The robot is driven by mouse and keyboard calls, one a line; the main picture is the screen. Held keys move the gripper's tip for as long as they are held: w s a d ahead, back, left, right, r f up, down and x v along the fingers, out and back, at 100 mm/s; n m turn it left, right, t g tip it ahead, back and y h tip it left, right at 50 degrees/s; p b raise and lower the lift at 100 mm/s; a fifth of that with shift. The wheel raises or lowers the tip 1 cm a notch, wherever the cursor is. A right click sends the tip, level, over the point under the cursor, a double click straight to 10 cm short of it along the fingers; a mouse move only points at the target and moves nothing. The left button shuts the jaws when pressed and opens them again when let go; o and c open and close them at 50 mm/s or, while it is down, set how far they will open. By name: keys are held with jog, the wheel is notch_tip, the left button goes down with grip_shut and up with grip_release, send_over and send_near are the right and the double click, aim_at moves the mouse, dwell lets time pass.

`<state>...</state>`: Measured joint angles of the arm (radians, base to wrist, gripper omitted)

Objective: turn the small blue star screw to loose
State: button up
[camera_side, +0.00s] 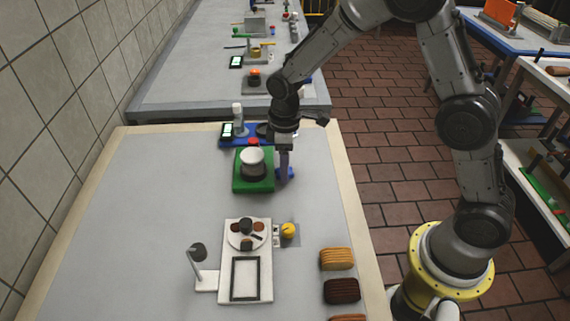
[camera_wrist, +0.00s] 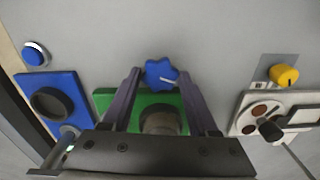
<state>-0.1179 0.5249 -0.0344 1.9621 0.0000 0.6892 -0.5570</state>
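The small blue star screw (camera_wrist: 160,72) lies just beyond the green block's edge in the wrist view, with a pale pointer mark toward its right. In the side view the screw (camera_side: 291,173) is partly hidden by my gripper (camera_side: 284,178), beside the green block (camera_side: 240,184). In the wrist view my gripper (camera_wrist: 159,78) is open, its two purple fingers to the left and right of the star. A gap shows on both sides, so nothing is gripped. I cannot tell the exact fingertip height relative to the screw.
The green block carries a white-topped round part (camera_side: 252,156). A blue box (camera_wrist: 63,88) stands at left in the wrist view. A yellow knob (camera_side: 289,230) is beside a white board (camera_side: 262,290). Biscuits (camera_side: 337,259) lie at the right edge. The table's left side is clear.

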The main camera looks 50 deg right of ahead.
jog(key=c, duration=0.8)
jog(key=shift+r, duration=0.1)
jog(key=shift+n, duration=2.9)
jog(key=o, duration=1.3)
jog(key=shift+o, duration=0.2)
jog(key=shift+r, duration=0.1)
